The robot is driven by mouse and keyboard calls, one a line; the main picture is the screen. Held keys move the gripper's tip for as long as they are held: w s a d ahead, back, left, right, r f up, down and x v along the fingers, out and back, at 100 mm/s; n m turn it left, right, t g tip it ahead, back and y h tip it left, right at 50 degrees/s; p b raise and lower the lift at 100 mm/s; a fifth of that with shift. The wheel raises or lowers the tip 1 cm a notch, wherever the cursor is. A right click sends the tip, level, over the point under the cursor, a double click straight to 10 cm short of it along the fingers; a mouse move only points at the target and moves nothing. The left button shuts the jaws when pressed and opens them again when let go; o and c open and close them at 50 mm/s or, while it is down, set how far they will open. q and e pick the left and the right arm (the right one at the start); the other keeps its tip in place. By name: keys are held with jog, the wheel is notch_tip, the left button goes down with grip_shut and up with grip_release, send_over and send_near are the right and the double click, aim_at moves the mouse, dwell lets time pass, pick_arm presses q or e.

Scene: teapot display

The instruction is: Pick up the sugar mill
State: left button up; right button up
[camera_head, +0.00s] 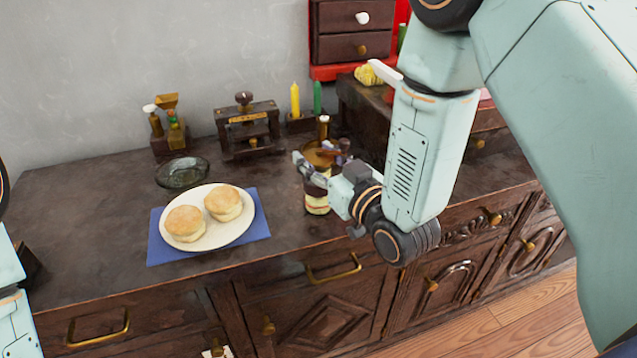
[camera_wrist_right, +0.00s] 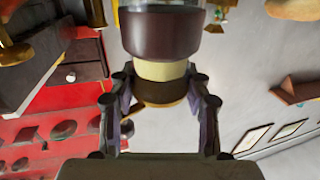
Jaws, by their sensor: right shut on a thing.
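The sugar mill (camera_head: 317,204) is a round body with dark brown and cream bands, near the front of the dark counter. It fills the upper middle of the right wrist view (camera_wrist_right: 163,35). My right gripper (camera_head: 322,167) reaches in from the right and is shut on the mill, with a finger on each side (camera_wrist_right: 160,85). The gripper hides part of the mill in the head view. I cannot tell whether its base touches the counter. My left gripper is out of view; only bits of my left arm show at the left edge.
A white plate (camera_head: 207,244) with two buns (camera_head: 185,223) lies on a blue mat (camera_head: 258,222) to the left. A glass dish (camera_head: 182,172), bottle rack (camera_head: 168,140), wooden press (camera_head: 248,143) and candles (camera_head: 295,98) stand behind. Bare counter (camera_head: 90,195) lies at far left.

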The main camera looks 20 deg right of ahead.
grip_shut()
dwell(0.3)
